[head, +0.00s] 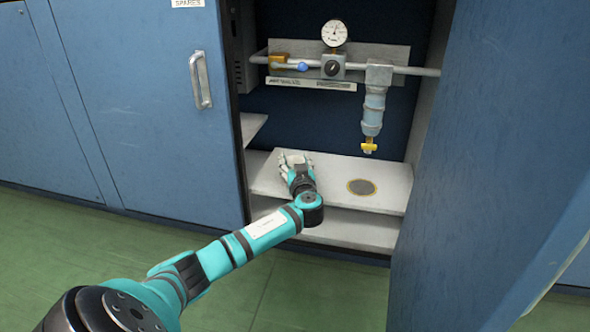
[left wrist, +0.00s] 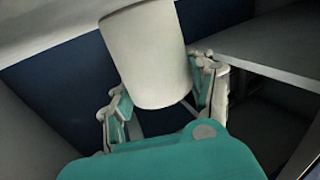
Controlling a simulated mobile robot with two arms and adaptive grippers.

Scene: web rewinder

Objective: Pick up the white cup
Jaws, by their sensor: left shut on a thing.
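The white cup (left wrist: 148,52) fills the upper middle of the left wrist view, between the two fingers of my left gripper (left wrist: 162,82). The fingers press on it from both sides, and it looks tilted in that picture. In the head view my left gripper (head: 295,161) is inside the open cabinet, over the left part of the pale shelf (head: 330,177). The cup is mostly hidden there by the gripper and wrist, so I cannot tell whether it touches the shelf. My right gripper is not in view.
A round dark drain plate (head: 361,187) lies in the shelf to the right. Above it hangs a grey-blue filter unit (head: 374,105) with a yellow tap (head: 369,147). A pipe with a gauge (head: 334,33) crosses the back. Blue doors (head: 480,150) flank the opening.

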